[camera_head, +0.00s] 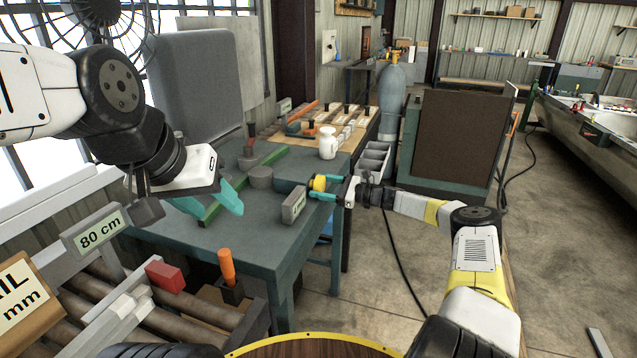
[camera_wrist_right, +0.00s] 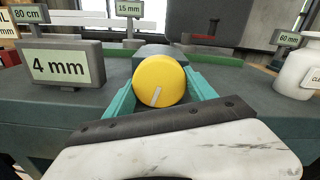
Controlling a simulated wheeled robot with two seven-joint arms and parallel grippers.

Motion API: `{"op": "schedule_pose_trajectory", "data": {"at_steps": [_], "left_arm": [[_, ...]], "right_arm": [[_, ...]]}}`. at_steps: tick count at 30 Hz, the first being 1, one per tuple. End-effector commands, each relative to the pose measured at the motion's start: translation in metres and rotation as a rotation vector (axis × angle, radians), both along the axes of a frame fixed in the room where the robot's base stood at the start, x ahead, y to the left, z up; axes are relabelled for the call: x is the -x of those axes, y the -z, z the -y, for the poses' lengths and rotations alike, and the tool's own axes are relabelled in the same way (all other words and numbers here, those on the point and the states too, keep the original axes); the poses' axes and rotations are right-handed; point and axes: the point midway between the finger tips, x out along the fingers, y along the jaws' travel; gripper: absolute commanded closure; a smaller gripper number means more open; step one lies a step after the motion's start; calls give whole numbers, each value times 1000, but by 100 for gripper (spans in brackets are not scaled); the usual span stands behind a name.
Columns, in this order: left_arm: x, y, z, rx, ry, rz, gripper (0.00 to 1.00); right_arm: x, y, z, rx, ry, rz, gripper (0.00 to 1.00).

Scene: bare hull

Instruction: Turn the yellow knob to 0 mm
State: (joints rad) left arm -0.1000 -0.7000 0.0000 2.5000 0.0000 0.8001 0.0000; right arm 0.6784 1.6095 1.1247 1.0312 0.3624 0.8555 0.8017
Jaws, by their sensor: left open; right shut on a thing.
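The yellow knob (camera_head: 318,183) is at the right edge of the green-grey table. A grey display (camera_head: 294,204) stands beside the knob; in the right wrist view this display (camera_wrist_right: 62,66) reads 4 mm. My left gripper (camera_head: 208,200) is open and empty above the table's left part.
A green bar (camera_head: 240,186) lies across the table (camera_head: 262,228). A white jar (camera_head: 328,143) stands behind the knob. Signs reading 80 cm (camera_head: 97,232), 15 mm (camera_wrist_right: 129,8) and 60 mm (camera_wrist_right: 286,39) stand around. An orange handle (camera_head: 227,266) and red block (camera_head: 165,277) are in front.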

Motion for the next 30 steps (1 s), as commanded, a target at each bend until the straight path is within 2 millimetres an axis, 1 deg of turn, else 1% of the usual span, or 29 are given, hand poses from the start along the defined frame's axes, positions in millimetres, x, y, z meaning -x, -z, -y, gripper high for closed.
{"op": "schedule_pose_trajectory", "data": {"at_steps": [5, 6, 8, 9, 17, 20, 23, 30], "left_arm": [[0, 0, 0, 0, 0, 0, 48], [0, 0, 0, 0, 0, 0, 48], [0, 0, 0, 0, 0, 0, 48], [0, 0, 0, 0, 0, 0, 48], [0, 0, 0, 0, 0, 0, 48], [0, 0, 0, 0, 0, 0, 48], [0, 0, 0, 0, 0, 0, 48], [0, 0, 0, 0, 0, 0, 48]], "right_arm": [[0, 0, 1, -1, 2, -2, 76], [0, 0, 1, -1, 2, -2, 34], [0, 0, 1, -1, 2, -2, 22], [0, 0, 1, -1, 1, -2, 14], [0, 0, 0, -1, 1, -3, 14], [1, 0, 3, -1, 1, -3, 14], [4, 1, 15, 1, 4, -4, 14], [21, 1, 52, 1, 4, -4, 14]]}}
